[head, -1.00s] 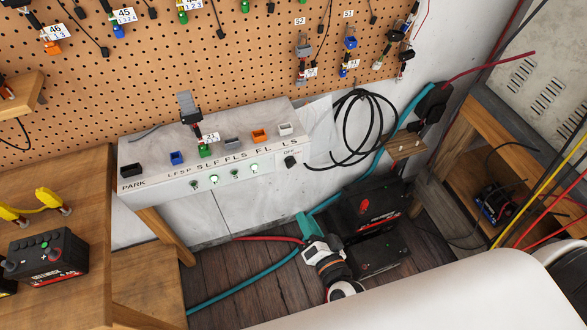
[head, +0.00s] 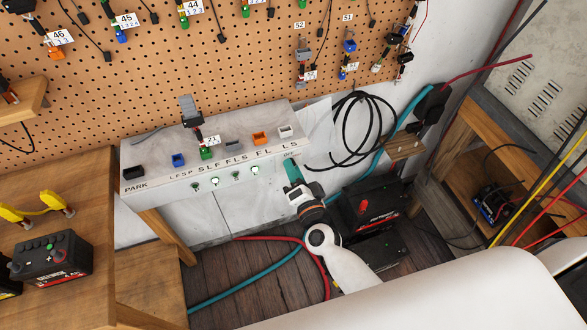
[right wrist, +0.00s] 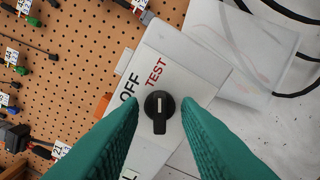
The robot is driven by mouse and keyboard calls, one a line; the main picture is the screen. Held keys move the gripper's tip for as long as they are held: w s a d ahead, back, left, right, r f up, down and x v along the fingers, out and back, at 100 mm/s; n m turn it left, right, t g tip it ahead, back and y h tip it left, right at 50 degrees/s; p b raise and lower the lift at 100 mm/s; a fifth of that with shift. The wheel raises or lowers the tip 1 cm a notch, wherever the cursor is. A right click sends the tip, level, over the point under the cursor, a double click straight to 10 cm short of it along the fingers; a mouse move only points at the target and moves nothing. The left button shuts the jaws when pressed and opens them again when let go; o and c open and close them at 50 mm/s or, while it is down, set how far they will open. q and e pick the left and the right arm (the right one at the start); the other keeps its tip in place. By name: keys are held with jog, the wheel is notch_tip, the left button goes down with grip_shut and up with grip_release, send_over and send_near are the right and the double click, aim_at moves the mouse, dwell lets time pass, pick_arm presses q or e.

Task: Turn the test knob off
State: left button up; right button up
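The test knob (right wrist: 159,105) is a round black knob with a pale pointer line on the sloped white panel (right wrist: 180,70), beside the red TEST and black OFF labels in the right wrist view. Its pointer lies toward the TEST label's side. My right gripper (right wrist: 160,110) has its teal fingers apart, one on each side of the knob in that view; I cannot tell whether they touch it. In the head view, my right gripper (head: 294,172) is at the panel's right end and hides the knob. My left gripper is not in view.
The panel carries coloured connectors, such as an orange one (head: 260,138), and several green lights (head: 236,176). A black cable coil (head: 352,130) hangs to the right. A black battery box (head: 370,205) stands below. A wooden bench (head: 75,190) is at the left.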

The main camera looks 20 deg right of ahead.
jog(key=shift+w, duration=0.2)
jog(key=shift+c, duration=0.2)
grip_shut()
jog(key=shift+n+p, duration=3.25)
jog(key=shift+n, duration=2.85)
